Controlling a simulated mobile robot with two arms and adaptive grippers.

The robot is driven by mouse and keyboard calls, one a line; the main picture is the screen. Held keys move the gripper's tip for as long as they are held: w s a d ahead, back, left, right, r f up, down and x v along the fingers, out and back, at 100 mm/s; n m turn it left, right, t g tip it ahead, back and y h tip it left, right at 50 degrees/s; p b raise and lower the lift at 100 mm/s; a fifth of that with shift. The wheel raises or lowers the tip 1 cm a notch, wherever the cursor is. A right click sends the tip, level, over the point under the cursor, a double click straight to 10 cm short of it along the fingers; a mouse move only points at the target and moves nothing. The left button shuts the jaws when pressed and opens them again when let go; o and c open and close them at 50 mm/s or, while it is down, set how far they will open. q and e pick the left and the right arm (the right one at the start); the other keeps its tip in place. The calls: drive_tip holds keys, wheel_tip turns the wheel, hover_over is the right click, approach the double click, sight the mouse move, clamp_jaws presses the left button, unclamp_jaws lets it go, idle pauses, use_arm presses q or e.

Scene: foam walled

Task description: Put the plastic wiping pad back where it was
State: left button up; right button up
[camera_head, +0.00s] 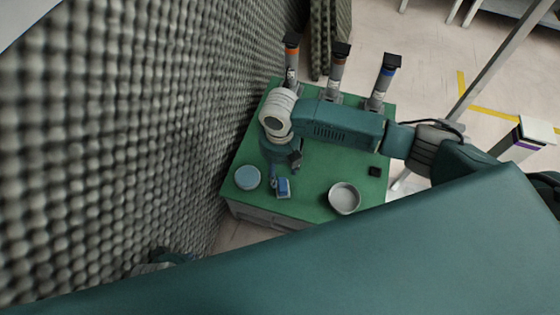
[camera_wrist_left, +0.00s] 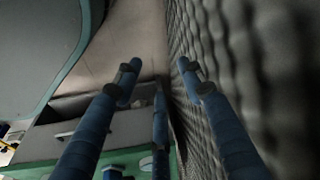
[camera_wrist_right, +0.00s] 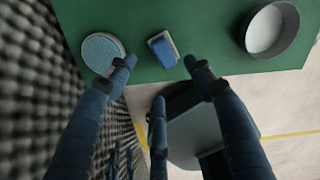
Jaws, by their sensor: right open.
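A small blue block-shaped pad with a pale layer (camera_head: 283,188) lies on the green table top (camera_head: 312,180), near its front edge. It also shows in the right wrist view (camera_wrist_right: 163,48). A round pale-blue disc with a fine grid texture (camera_head: 247,177) lies to its left; I cannot tell for certain which is the wiping pad. My right gripper (camera_head: 284,173) is open and empty just behind the block, its fingers (camera_wrist_right: 160,68) spread and pointing towards it. My left gripper (camera_wrist_left: 157,72) is open and empty, low beside the foam wall, and mostly hidden in the head view.
A round grey dish (camera_head: 344,197) stands to the right of the block. Several upright cylinders with dark caps (camera_head: 335,75) line the table's back. A small black item (camera_head: 375,171) lies at the right edge. The foam wall (camera_head: 130,120) closes off the left side.

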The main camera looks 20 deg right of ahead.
use_arm(q)
drive_tip(key=shift+s+f, duration=0.2)
drive_tip(key=shift+f, duration=0.5)
drive_tip(key=shift+s+f, duration=0.2)
drive_tip(key=shift+f, duration=0.45)
use_arm(e)
drive_tip(key=shift+r, duration=1.45)
